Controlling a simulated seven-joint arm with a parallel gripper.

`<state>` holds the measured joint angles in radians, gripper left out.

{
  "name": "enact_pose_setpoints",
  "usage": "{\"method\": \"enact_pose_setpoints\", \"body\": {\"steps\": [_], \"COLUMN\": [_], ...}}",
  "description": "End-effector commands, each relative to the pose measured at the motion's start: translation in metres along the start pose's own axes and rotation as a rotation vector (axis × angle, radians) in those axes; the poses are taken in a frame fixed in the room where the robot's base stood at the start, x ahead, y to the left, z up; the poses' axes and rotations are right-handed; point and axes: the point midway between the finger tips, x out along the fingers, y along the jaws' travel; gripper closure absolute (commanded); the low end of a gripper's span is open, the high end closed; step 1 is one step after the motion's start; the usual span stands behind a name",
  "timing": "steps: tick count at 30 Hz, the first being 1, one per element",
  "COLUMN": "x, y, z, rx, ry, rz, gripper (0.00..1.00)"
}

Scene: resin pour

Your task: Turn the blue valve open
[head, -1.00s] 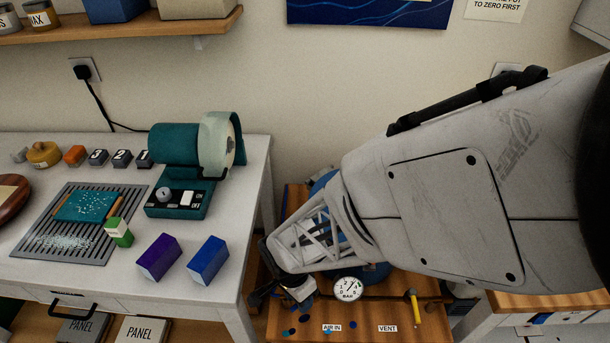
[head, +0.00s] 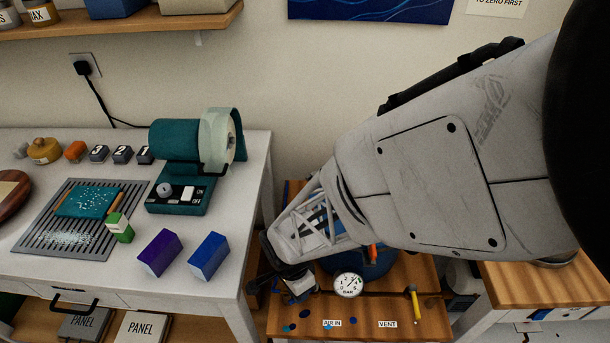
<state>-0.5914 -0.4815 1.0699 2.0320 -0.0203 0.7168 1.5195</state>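The blue pressure pot (head: 372,268) stands on a low wooden bench, partly hidden behind my arm, with a round gauge (head: 348,285) marked BAR on its front. My gripper (head: 298,292) points down at the bench, left of the gauge. Small dark blue parts show at its fingers; I cannot tell whether they belong to the blue valve or whether the fingers touch it. The AIR IN label (head: 332,323) is on the bench front, right of and below the gripper. A yellow-handled lever (head: 414,302) stands above the VENT label (head: 387,324).
Blue spots (head: 289,328) lie on the bench. The white table (head: 225,290) at left holds a teal machine (head: 178,148), a purple block (head: 160,253), a blue block (head: 208,256) and a grey slatted tray (head: 45,232). Another wood-topped bench (head: 540,285) is at right.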

Motion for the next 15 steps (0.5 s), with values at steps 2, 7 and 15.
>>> {"method": "enact_pose_setpoints", "body": {"steps": [2,7,15], "x": [0.0003,0.0002,0.0], "y": [-0.0004,-0.0005,-0.0005], "z": [0.0001,0.0002,0.0002], "rx": [0.012,0.015,0.014], "ry": [-0.003,-0.003,-0.003], "rz": [0.001,0.001,0.001], "gripper": [1.0,1.0,0.62]}}
